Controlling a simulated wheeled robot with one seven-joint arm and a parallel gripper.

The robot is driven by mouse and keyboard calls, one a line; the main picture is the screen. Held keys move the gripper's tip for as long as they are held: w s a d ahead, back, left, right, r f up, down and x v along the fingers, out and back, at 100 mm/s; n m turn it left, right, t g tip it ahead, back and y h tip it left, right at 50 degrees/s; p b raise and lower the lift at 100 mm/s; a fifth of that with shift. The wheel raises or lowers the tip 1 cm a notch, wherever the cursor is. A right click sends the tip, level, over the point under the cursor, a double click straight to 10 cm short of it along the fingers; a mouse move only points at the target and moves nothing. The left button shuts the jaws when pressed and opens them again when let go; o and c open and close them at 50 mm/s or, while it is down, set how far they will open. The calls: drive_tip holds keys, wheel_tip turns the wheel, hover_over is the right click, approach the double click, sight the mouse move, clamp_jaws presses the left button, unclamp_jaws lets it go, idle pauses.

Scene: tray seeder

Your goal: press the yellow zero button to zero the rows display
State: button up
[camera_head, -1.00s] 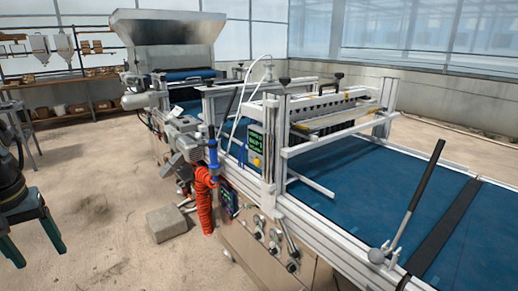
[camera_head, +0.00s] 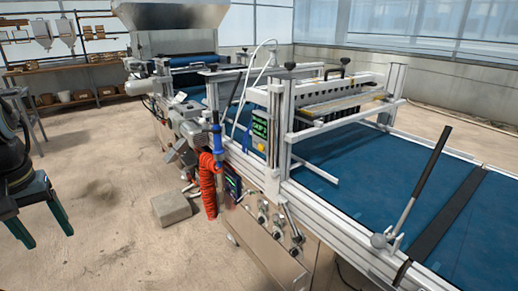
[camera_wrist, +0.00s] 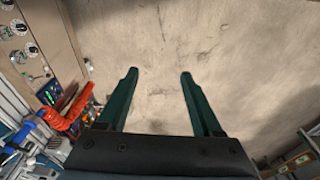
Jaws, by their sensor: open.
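The rows display (camera_head: 259,130) is a small dark panel with green lettering, mounted on the near side of the seeder frame in the head view. A small yellow button (camera_head: 261,147) sits just below its lettering. My gripper (camera_head: 48,238) is at the far left of the head view, well apart from the machine, with its green fingers spread and empty. In the wrist view my gripper (camera_wrist: 158,75) is open over bare floor.
A coiled orange hose (camera_head: 208,185) hangs at the machine's near side. A second panel (camera_head: 233,186) and several knobs line the side below. A grey block (camera_head: 171,207) lies on the floor. A lever (camera_head: 428,180) rises at right.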

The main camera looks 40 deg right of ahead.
clamp_jaws()
idle(0.3)
idle(1.2)
